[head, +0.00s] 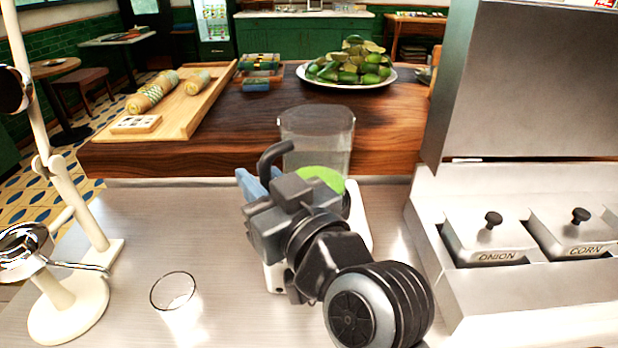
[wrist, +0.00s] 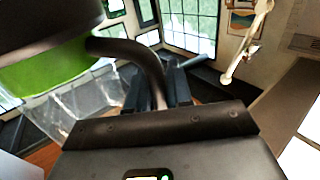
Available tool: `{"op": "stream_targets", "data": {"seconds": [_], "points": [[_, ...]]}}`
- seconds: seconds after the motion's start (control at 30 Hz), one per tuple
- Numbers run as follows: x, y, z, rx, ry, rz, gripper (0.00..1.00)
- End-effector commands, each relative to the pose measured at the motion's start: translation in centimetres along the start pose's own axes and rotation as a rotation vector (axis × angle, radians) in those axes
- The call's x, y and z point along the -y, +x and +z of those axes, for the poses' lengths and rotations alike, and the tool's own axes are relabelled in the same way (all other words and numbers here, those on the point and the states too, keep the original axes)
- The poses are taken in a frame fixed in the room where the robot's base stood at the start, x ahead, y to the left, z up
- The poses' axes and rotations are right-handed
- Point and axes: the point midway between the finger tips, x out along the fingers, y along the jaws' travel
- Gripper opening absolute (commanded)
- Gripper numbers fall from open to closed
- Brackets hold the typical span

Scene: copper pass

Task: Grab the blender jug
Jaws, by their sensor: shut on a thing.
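The blender jug (head: 318,135) is a clear container with a dark curved handle and a green band low down. In the head view it is at the centre, over or on a white base (head: 357,215). My arm hides its lower part. My gripper (wrist: 170,92) is shut on the jug's handle (wrist: 132,50), which runs between the fingers in the wrist view. There the green band (wrist: 45,72) and clear wall (wrist: 85,108) lie to the left. I cannot tell whether the jug touches its base.
An empty glass (head: 173,291) stands at the front left, near a white stand (head: 75,290). Steel bins labelled onion (head: 490,240) and corn (head: 580,232) are at the right. A plate of limes (head: 348,72) and a wooden board (head: 190,110) sit on the wooden counter behind.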

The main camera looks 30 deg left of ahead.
Motion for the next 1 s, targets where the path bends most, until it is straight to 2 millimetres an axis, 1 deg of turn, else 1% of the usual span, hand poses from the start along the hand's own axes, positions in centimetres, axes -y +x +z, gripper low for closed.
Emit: {"op": "stream_targets", "data": {"seconds": [0.53,1.0], "points": [[-0.01,0.00,0.00,0.000,0.000,0.000,0.00],[-0.01,0.00,-0.55,-0.004,-0.002,0.000,0.00]]}}
